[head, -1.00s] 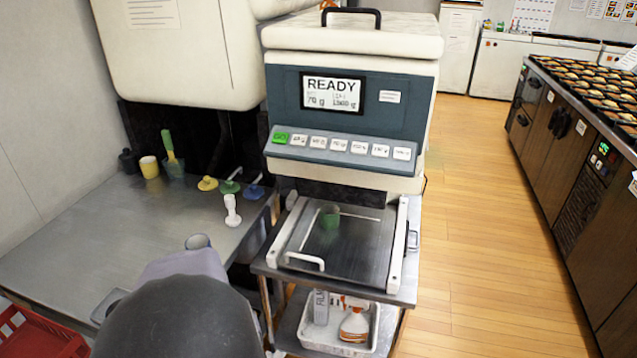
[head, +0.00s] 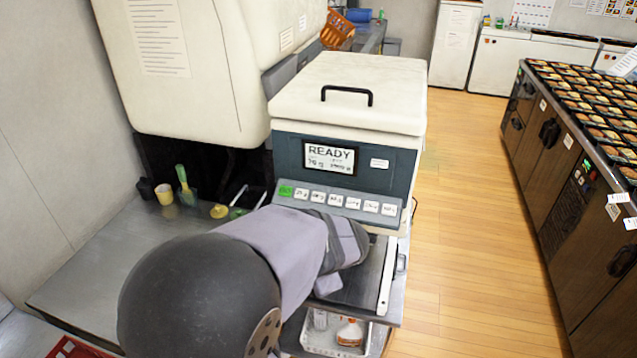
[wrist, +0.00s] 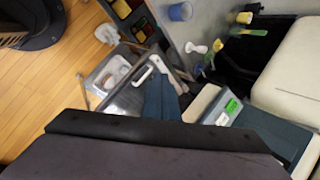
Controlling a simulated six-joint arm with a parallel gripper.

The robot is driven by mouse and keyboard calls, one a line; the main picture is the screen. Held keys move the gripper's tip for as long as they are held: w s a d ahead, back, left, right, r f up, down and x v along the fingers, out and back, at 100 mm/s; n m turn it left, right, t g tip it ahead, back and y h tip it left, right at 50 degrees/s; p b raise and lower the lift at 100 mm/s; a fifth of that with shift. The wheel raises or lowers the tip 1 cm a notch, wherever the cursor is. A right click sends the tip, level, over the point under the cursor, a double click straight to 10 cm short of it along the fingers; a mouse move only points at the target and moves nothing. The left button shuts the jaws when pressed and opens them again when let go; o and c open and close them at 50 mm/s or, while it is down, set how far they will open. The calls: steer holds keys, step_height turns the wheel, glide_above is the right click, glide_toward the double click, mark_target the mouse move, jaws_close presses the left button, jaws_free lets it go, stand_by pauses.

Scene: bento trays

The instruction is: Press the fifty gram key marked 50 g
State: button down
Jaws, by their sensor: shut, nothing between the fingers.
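The weighing machine (head: 400,160) has a blue-grey front with a display (head: 330,158) reading READY and smaller, unclear figures below. Its sloped key panel (head: 341,211) carries a green key (head: 286,190) at the left and a row of several white keys; their marks are too small to read, so I cannot tell which is 50 g. In the wrist view the green key (wrist: 231,106) and a white key (wrist: 222,119) show. My gripper (wrist: 163,98) is shut and empty, left of these keys in that view, apart from them. My arm hides it in the head view.
A steel platform (head: 362,285) lies in front of the panel, partly under my arm. A yellow cup (head: 164,194) and a green-handled tool (head: 182,177) stand on the left counter. A white bin (head: 318,339) sits below. Wooden floor is clear at right.

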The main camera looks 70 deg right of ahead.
steer(key=d+r+m+t+h, duration=0.1)
steer(key=d+r+m+h, duration=0.6)
steer(key=d+r, duration=0.6)
steer(key=shift+r+m+h, duration=0.3)
steer(key=shift+r+h, duration=0.1)
steer(key=shift+r, duration=0.25)
steer(key=shift+w, duration=0.1)
steer(key=shift+f, duration=0.1)
steer(key=b, duration=0.5)
glide_toward(318, 194)
steer(key=w+d, duration=0.3)
steer(key=d, duration=0.1)
steer(key=shift+w+d+f+b, duration=0.15)
steer(key=shift+w+b, duration=0.05)
steer(key=shift+b, duration=0.55)
